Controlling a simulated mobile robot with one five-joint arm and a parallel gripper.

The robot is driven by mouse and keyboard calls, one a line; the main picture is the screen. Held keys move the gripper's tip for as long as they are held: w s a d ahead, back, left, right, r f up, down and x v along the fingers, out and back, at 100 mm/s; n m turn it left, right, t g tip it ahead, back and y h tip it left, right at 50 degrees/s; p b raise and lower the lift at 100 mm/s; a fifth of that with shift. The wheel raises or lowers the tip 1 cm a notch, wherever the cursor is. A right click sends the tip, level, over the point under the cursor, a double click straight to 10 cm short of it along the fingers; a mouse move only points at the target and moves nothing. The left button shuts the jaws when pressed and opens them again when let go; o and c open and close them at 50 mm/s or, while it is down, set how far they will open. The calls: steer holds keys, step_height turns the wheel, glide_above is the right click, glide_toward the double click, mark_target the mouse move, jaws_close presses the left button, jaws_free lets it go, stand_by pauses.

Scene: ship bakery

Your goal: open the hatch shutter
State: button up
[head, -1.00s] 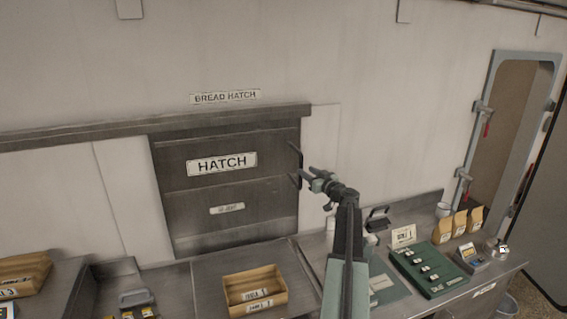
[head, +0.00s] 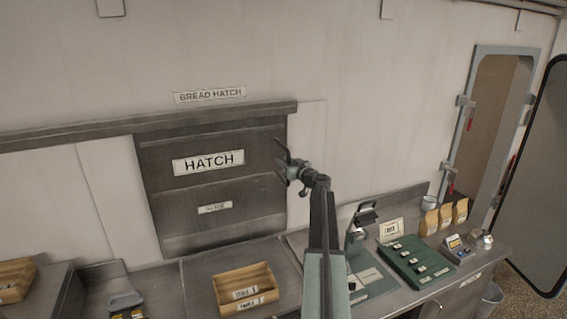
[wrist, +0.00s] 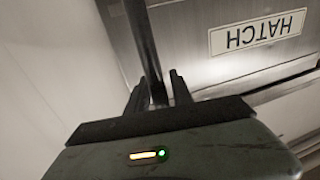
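The hatch shutter (head: 165,190) is a dark grey metal panel with a white HATCH label (head: 208,163). It fills its opening in the wall. A dark bar handle (head: 281,147) is at its right edge. My gripper (head: 284,170) is at that handle in the head view, partly covering it. In the wrist view the bar (wrist: 143,40) runs down between the two fingers of my gripper (wrist: 157,90). The fingers stand apart on either side of the bar, with small gaps showing. The HATCH label shows upside down there (wrist: 258,32).
A steel counter (head: 205,262) runs below the hatch. On it are a wooden box (head: 245,305), a green tray (head: 415,262), a small dark stand (head: 362,222) and several paper bags (head: 446,217). An open doorway (head: 500,120) is at the right. The wall right of the hatch is bare.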

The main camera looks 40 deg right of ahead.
jaws_close()
stand_by(1.2)
